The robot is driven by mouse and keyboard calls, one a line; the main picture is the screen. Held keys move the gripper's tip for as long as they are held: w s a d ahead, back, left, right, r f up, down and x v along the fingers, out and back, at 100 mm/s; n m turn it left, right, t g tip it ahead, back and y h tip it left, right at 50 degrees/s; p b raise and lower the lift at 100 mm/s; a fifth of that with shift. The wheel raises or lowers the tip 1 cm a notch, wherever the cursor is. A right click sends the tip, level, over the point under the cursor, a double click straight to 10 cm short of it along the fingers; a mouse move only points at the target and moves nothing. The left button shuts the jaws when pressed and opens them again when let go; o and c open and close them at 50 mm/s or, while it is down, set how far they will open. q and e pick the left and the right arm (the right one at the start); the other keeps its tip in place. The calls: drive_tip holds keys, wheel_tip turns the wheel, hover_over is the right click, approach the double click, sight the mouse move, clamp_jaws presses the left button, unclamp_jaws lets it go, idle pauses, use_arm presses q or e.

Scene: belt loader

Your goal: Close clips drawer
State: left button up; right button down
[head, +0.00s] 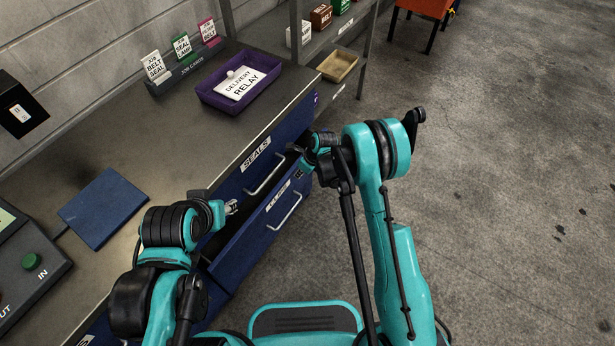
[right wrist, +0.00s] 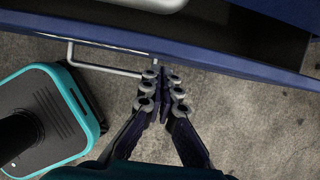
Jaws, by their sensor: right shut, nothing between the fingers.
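The clips drawer (head: 238,246) is the lower blue drawer under the workbench, with a pale handle (head: 285,212). It stands pulled out, with a dark gap behind its front. The seals drawer (head: 233,183) above it looks flush. My right gripper (head: 299,168) is by the far end of the clips drawer. In the right wrist view the right gripper (right wrist: 162,84) is shut and empty, its tips near the drawer front (right wrist: 225,62) and right of the handle (right wrist: 72,52). Contact is unclear. My left gripper (head: 231,207) is near the drawers' near end; its jaws are too small to read.
The bench (head: 150,125) carries a purple tray (head: 212,97) with a delivery relay card, a blue plate (head: 103,208) and a card rack (head: 178,72). A shelf unit (head: 372,22) stands behind. The floor (head: 500,180) to the right is clear.

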drive_tip(key=shift+w+a, duration=0.3)
